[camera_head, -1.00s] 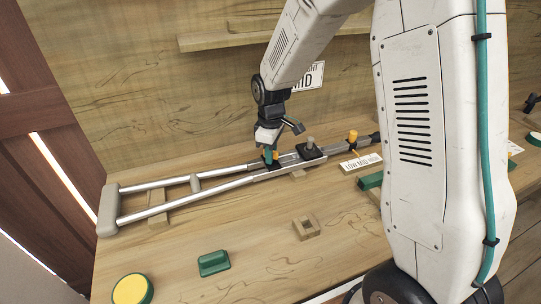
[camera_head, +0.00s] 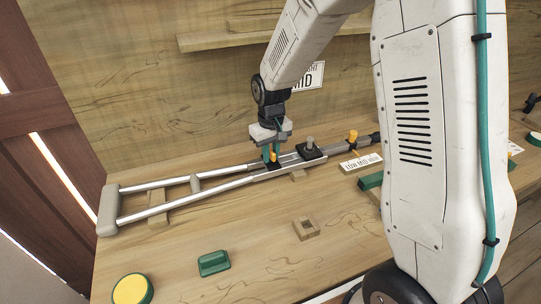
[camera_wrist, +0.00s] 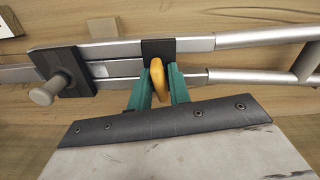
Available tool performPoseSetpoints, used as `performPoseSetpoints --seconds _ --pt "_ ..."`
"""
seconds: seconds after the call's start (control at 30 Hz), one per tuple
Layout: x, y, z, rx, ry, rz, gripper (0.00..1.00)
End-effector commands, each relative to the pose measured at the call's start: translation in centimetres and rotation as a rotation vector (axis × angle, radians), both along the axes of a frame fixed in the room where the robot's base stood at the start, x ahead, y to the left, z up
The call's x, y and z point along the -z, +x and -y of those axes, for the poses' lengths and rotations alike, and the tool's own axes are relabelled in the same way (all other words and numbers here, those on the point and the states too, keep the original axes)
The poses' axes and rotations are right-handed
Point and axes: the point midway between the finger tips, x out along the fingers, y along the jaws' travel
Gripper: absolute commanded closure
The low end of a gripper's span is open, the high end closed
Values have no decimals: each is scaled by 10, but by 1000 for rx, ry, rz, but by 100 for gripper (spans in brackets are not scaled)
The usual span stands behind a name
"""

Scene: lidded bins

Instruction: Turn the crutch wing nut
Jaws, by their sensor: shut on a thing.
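The crutch (camera_head: 165,183) lies flat on the workbench, with its grey padded end at the left and its shaft running to the right. The yellow wing nut (camera_wrist: 157,77) sits on a black block across the crutch tubes; it also shows in the head view (camera_head: 273,156). My gripper (camera_wrist: 159,88) points down at it, with its green fingers shut on the wing nut, one on each side. In the head view my gripper (camera_head: 270,153) partly hides the nut and block.
A black block with a grey knob (camera_head: 310,146) and a yellow peg (camera_head: 352,136) stand further right along the crutch. A LOW MID HIGH label (camera_head: 361,161) lies nearby. A wooden square ring (camera_head: 307,228), a green block (camera_head: 214,263) and a yellow button (camera_head: 131,289) are in front.

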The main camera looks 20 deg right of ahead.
Motion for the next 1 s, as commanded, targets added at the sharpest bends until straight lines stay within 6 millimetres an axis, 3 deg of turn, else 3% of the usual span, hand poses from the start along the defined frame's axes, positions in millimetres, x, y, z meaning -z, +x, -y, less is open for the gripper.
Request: performPoseSetpoints --seconds 0.17,0.2,0.23,0.57,1.0 --pt "-1 1 0 5 1 4 96" --pt "-1 1 0 4 1 4 75" --pt "-1 1 0 4 1 3 71" --pt "-4 1 0 3 1 3 71" --pt "-45 1 0 2 1 3 71"
